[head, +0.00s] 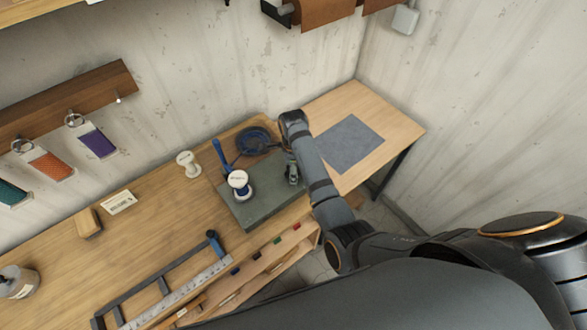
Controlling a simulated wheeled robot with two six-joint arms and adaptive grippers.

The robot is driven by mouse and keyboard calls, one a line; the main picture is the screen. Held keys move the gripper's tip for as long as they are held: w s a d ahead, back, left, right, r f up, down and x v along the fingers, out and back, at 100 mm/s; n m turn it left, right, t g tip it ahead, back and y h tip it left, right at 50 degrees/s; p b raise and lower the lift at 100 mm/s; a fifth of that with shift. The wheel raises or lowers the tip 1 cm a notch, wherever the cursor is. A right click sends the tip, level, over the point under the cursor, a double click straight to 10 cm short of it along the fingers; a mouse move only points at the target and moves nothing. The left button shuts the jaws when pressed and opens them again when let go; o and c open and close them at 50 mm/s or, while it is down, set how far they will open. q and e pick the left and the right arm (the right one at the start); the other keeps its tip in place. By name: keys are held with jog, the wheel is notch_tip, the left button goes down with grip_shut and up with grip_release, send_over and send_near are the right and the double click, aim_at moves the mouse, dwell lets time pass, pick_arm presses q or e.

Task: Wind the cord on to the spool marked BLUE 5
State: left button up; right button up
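A white-topped spool (238,179) with blue around its lower part stands on a grey-green slab (262,205). Dark print on its top is too small to read. A coil of dark blue cord (253,141) lies behind it, beside an upright blue handle or post (218,153). A second, pale spool (188,161) stands on the bench to the left. My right arm comes in from the right, and my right gripper (291,178) hangs over the slab, right of the white-topped spool and apart from it. Its fingers are too small to judge. My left gripper is out of view.
A grey mat (348,143) lies on the clear right part of the bench. A metal ruler (175,297) and a dark frame (160,280) lie at the front edge. A label card (118,202), a wooden block (88,222) and a jar (18,283) are on the left.

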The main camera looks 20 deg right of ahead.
jog(key=m, duration=0.5)
jog(key=shift+m, duration=0.3)
jog(key=m, duration=0.5)
jog(key=shift+w, duration=0.1)
dwell(0.3)
jog(key=o, duration=1.1)
jog(key=shift+o, duration=0.2)
